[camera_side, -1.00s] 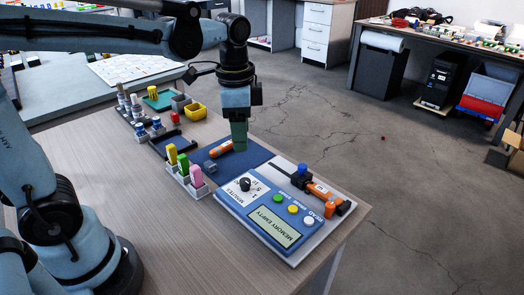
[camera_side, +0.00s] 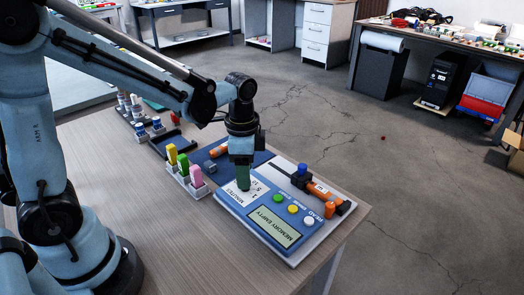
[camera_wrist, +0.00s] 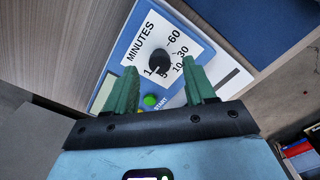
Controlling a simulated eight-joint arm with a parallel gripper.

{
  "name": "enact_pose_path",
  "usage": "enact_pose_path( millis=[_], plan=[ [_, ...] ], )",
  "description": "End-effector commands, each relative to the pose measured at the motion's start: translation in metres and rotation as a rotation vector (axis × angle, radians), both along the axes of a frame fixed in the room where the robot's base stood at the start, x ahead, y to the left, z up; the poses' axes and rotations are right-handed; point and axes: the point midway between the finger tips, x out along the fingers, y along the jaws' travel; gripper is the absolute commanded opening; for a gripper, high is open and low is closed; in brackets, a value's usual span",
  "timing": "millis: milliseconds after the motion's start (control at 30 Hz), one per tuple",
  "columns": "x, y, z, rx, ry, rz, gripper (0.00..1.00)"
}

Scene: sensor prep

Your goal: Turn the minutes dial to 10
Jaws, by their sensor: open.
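The black minutes dial (camera_wrist: 159,62) sits on the white MINUTES label (camera_wrist: 142,50) of the blue instrument panel (camera_side: 290,210). In the wrist view the dial shows just beyond and between my gripper's (camera_wrist: 160,80) green fingertips. Marks 1, 5, 10, 30 and 60 show around it; its pointer seems to lie toward the 1 end, but I cannot tell exactly. My gripper (camera_side: 243,186) is open and points down over the dial, which it hides in the side view. I cannot tell whether the fingers touch the dial.
The panel's display (camera_side: 275,227) reads MEMORY EMPTY, with green, yellow and white buttons beside it. An orange sensor (camera_side: 318,190) lies along the panel's far side. A rack with yellow, green and pink pieces (camera_side: 184,170) stands close to the left. The near tabletop (camera_side: 160,235) is clear.

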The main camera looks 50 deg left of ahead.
Motion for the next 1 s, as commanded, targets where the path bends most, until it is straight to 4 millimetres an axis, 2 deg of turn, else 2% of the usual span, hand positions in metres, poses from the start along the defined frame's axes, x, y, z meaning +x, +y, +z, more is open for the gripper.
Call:
enact_pose_path(
  millis=[200,533,900,1000],
  plan=[
    [0.000,0.000,-0.015,0.000,0.000,0.000,0.55],
    [0.000,0.000,-0.017,0.000,0.000,0.000,0.55],
    [0.000,0.000,-0.017,0.001,-0.001,0.000,0.00],
    [0.000,0.000,-0.017,0.001,-0.001,0.002,0.00]
  ],
)
